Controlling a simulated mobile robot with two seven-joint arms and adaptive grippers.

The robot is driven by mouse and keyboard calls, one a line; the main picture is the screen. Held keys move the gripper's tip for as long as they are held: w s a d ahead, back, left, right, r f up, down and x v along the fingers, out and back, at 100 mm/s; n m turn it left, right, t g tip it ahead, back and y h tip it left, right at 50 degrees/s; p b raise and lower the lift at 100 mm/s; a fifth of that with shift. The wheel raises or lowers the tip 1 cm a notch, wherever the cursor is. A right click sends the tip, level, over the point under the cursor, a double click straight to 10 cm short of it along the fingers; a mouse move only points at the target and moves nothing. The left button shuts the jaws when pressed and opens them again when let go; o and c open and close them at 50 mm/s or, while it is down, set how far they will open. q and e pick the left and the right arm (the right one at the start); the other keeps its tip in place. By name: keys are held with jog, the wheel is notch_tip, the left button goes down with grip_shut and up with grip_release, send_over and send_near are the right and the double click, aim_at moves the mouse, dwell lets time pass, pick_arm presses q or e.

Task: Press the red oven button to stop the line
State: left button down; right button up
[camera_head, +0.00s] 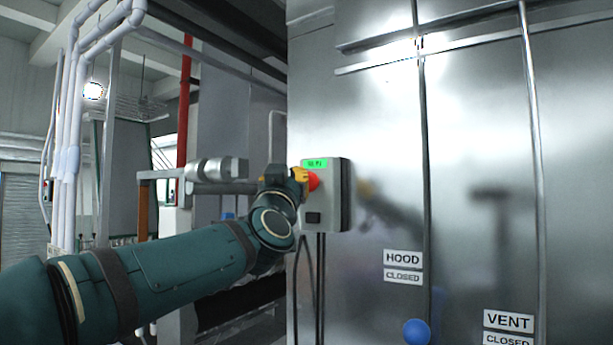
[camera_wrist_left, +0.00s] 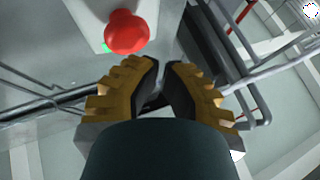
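The red button (camera_head: 313,181) sits on a grey control box (camera_head: 341,196) with a green display, fixed to the steel oven wall. My left gripper (camera_head: 300,175), with yellow fingers, is right at the button in the head view and partly covers it. In the left wrist view the round red button (camera_wrist_left: 127,32) shows up and to the left of the fingertips. There my left gripper (camera_wrist_left: 161,66) has its fingertips drawn close together, with nothing between them. I cannot tell whether it touches the button. My right gripper is out of view.
The shiny steel oven wall (camera_head: 385,140) fills the right side, with HOOD (camera_head: 403,257) and VENT (camera_head: 508,320) signs reading closed. A blue ball-shaped knob (camera_head: 416,332) is at the bottom. Cables hang below the box. Pipes and frames stand at the left.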

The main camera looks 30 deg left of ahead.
pick_arm(q)
jog(key=shift+w, duration=0.15)
dwell(1.4)
jog(key=shift+w, duration=0.9)
dwell(0.9)
jog(key=shift+s, duration=0.1)
jog(key=shift+s+b, duration=0.45)
jog(key=shift+s, duration=0.45)
jog(key=shift+s+a+b, duration=0.2)
jog(key=shift+s+b, duration=0.85)
jog(key=shift+s, duration=1.45)
jog(key=shift+f, duration=0.1)
